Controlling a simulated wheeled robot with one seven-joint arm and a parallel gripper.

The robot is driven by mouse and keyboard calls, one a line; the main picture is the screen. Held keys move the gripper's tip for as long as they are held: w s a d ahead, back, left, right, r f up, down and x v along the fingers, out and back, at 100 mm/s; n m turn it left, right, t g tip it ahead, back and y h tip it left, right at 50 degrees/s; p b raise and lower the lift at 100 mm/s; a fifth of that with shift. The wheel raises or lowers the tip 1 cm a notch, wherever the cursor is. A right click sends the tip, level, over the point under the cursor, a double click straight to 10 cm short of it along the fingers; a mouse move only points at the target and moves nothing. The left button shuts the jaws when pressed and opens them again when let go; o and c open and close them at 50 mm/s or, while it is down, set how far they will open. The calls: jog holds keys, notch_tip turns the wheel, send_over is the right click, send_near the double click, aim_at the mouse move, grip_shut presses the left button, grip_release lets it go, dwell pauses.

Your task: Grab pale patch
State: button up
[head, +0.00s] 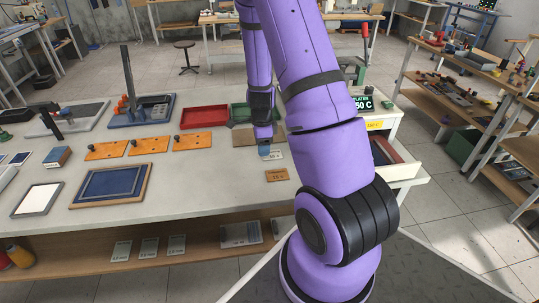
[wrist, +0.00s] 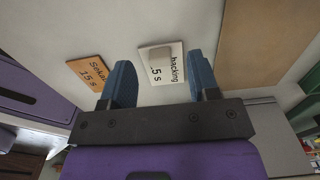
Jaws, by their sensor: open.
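My gripper (wrist: 163,76) is open, with two blue fingertips apart and nothing between them. It points down over the bench. In the head view, my gripper (head: 265,149) hangs just above the white card (head: 274,155), and I cannot make out the patch there.
An orange-brown card (head: 277,175) lies beside the white card; a brown board (head: 243,138) lies behind. Red (head: 204,117) and green (head: 240,113) trays stand further back. Orange plates (head: 149,145) and a blue framed panel (head: 112,183) lie left. Bench space between is clear.

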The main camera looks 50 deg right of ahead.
jog(key=shift+f, duration=1.1)
jog(key=c, duration=1)
jog(key=shift+r, duration=0.1)
